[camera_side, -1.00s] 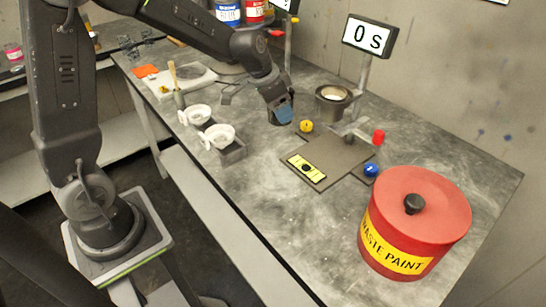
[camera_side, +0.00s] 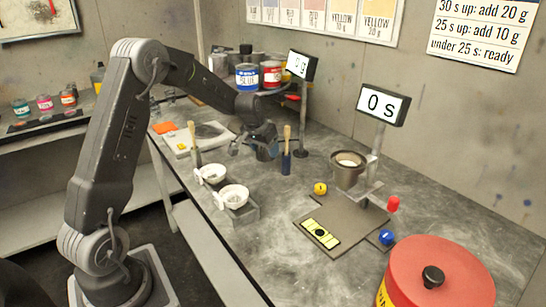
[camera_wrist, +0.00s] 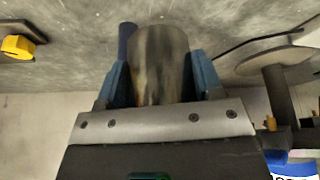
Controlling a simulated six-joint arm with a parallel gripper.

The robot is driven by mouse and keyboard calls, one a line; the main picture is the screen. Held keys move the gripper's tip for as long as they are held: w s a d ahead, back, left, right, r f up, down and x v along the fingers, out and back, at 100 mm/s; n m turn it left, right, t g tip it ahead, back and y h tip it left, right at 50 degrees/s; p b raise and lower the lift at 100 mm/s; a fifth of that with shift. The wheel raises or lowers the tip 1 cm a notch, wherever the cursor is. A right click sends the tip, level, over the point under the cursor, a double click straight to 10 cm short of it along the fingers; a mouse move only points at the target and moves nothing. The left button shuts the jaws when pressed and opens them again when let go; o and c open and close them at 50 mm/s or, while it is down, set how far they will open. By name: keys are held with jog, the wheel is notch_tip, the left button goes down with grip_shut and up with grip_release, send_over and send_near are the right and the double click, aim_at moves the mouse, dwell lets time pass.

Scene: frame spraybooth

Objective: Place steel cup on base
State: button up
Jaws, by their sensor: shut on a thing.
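My gripper (camera_wrist: 163,80) has its blue fingers closed around a steel cup (camera_wrist: 160,60) in the wrist view. In the side view my gripper (camera_side: 262,148) is over the back middle of the bench, with the small dark cup (camera_side: 266,153) partly hidden under it. The base looks to be the flat dark plate (camera_side: 345,222) at the right, bearing a yellow strip. My gripper is left of and behind this plate, apart from it. Above the plate, a metal cup (camera_side: 347,172) sits on a stand beside a display (camera_side: 383,105) reading 0 s.
A brush (camera_side: 287,150) with a blue lower part stands close right of my gripper. A yellow knob (camera_side: 320,188), a blue knob (camera_side: 386,237) and a red knob (camera_side: 393,203) edge the plate. A red waste can (camera_side: 440,275) stands at front right.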

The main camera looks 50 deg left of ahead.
jog(key=w+a+r, duration=0.2)
jog(key=r, duration=0.5)
jog(key=w+a+r, duration=0.2)
jog(key=a+r, duration=0.1)
jog(key=r, duration=0.4)
jog(key=w+a+r, duration=0.2)
jog(key=w+r, duration=0.1)
jog(key=r, duration=0.4)
jog(key=shift+n, duration=0.3)
notch_tip(320, 180, down, 27)
jog(key=shift+s+d+f, duration=0.1)
jog(key=shift+s+f, duration=0.05)
jog(key=shift+f, duration=0.05)
jog(key=shift+f, duration=0.15)
jog(key=o, duration=0.9)
